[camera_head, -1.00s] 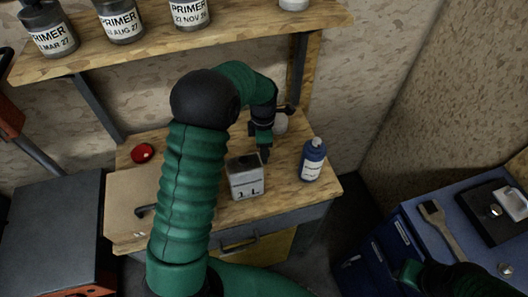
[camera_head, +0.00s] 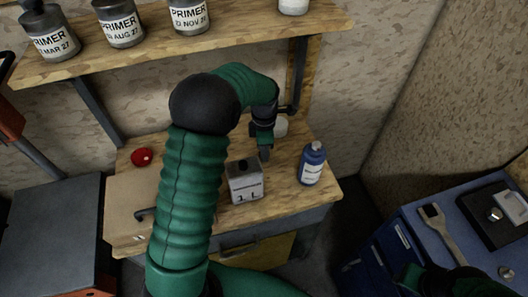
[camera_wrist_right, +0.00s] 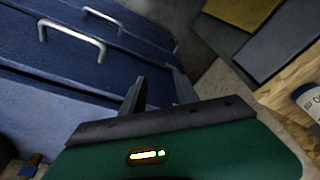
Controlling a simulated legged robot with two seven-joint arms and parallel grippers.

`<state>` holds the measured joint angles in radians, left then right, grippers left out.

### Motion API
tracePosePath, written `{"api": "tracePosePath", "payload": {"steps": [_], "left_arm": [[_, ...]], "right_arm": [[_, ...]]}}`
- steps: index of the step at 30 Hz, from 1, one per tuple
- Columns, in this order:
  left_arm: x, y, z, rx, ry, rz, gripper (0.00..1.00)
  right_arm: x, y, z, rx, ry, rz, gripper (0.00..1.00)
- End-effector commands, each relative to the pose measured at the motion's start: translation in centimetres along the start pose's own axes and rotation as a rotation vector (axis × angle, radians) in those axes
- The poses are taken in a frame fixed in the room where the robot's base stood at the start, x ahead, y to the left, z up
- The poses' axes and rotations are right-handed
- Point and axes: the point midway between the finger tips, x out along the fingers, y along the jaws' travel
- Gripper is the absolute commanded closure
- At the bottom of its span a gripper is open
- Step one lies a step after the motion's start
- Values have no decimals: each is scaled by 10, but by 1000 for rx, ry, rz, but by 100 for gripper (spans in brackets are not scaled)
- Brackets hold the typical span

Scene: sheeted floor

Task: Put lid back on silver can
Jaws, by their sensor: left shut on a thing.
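The silver can (camera_head: 245,186), marked 1 L, stands upright on the wooden bench. A dark round spot (camera_head: 243,164) shows on its top; I cannot tell whether it is the mouth or a cap. My left gripper (camera_head: 265,154) points down just behind and right of the can, apart from it. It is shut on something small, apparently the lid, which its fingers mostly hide.
A blue bottle (camera_head: 312,164) stands right of the can. A red round object (camera_head: 141,157) lies at the bench's back left, and a pale round object (camera_head: 281,127) sits behind my left gripper. A blue cabinet (camera_head: 425,225) with a brush (camera_head: 438,226) stands at right.

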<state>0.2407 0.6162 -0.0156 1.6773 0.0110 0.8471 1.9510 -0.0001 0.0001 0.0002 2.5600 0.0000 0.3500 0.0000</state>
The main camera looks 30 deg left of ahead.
Motion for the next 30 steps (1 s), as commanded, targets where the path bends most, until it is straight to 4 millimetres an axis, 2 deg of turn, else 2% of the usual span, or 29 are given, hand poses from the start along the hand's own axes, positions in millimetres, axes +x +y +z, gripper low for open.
{"api": "tracePosePath", "payload": {"steps": [10,17,27,30], "left_arm": [[-60,1,1,1,-2,3,100],[-57,-50,12,5,-2,-1,100],[-57,-143,33,7,-2,-1,100],[-57,-160,37,4,-2,0,100]], "right_arm": [[-4,0,-1,0,0,0,64],[4,0,1,0,0,0,64],[9,0,2,0,0,0,64],[9,0,2,0,0,0,64]]}}
